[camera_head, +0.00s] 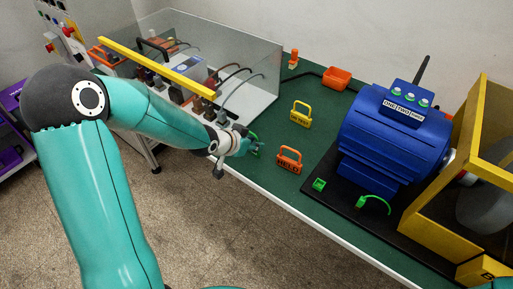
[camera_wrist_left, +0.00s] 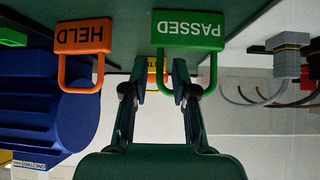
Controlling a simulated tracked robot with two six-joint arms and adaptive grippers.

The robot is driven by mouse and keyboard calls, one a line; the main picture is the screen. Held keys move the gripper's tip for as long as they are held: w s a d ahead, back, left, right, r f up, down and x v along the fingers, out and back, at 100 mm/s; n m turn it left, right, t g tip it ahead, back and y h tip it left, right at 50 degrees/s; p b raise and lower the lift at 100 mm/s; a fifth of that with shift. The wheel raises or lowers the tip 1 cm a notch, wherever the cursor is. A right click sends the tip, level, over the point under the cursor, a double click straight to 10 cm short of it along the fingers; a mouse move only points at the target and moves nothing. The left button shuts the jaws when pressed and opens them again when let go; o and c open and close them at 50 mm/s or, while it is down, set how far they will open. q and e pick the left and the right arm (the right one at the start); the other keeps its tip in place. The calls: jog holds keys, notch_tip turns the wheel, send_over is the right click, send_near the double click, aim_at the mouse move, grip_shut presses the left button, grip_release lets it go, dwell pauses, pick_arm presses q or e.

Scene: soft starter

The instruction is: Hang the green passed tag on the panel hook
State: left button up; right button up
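My left gripper (camera_wrist_left: 160,72) is open there. Its two fingertips appear on either side of one bar of the loop; whether they touch it I cannot tell. My right gripper is out of view. I cannot make out the panel hook.
A clear-walled enclosure (camera_head: 247,82) with a yellow bar (camera_head: 160,68) stands left. A blue motor (camera_head: 392,140) and yellow guard (camera_head: 432,215) stand right.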

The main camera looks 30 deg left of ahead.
pick_arm(q)
jog(key=shift+w+f, duration=0.35)
jog(key=shift+w, duration=0.05)
jog(key=shift+c, duration=0.2)
grip_shut()
notch_tip(320, 180, up, 10)
jog(key=p, duration=0.8)
